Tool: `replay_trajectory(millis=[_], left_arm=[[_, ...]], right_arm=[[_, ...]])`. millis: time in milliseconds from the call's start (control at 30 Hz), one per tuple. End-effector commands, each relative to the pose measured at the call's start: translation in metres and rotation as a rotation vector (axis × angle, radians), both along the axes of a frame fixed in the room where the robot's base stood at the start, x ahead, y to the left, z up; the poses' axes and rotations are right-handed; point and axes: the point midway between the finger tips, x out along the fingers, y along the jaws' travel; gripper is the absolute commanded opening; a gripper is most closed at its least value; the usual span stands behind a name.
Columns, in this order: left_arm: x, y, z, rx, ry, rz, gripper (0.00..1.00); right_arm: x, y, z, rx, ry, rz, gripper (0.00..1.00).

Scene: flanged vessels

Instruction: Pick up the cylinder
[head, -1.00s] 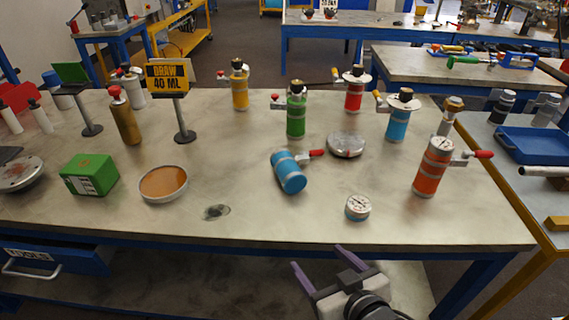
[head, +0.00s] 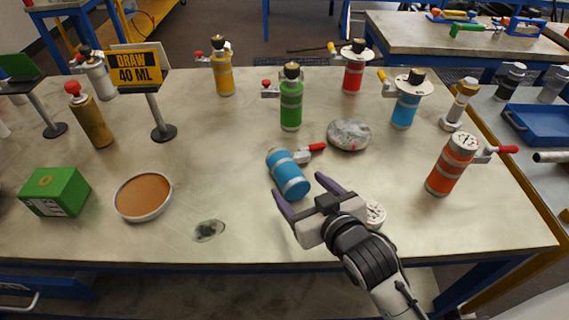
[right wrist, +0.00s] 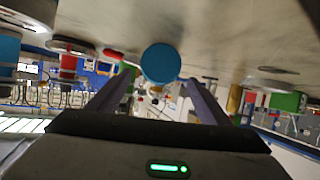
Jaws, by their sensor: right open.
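A blue cylinder (head: 288,174) with pale bands lies on its side on the table, in the middle of the head view. A valve with a red handle (head: 316,147) sticks out at its far end. My right gripper (head: 300,188) is open and empty, at the cylinder's near end, with its purple fingers pointing toward it. In the right wrist view the cylinder's round blue end (right wrist: 160,64) appears ahead, between and beyond the fingertips (right wrist: 158,82). I cannot tell any contact. My left gripper is out of view.
Upright green (head: 291,104), yellow (head: 223,72), red (head: 354,72), blue (head: 405,108) and orange (head: 452,165) vessels stand around. A grey round disc (head: 349,134) lies beyond the cylinder. A small gauge (head: 376,213) is partly hidden behind my right gripper. A cork-coloured dish (head: 143,195) sits left.

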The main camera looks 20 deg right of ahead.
Motion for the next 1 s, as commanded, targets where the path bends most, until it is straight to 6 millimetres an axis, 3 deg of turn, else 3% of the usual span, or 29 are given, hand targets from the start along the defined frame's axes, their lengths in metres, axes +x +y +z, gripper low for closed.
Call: replay_trajectory(millis=[200,600,867,1000], left_arm=[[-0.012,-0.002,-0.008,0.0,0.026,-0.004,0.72],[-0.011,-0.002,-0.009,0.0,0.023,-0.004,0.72],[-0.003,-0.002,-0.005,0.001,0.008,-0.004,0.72],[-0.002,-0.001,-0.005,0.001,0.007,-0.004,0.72]], right_arm=[[0.023,0.002,-0.009,0.001,-0.001,0.0,0.72],[0.067,0.005,-0.03,0.002,-0.002,0.0,0.72],[0.07,0.005,-0.032,0.002,-0.001,0.0,0.72],[0.07,0.005,-0.032,0.001,0.0,0.001,0.54]])
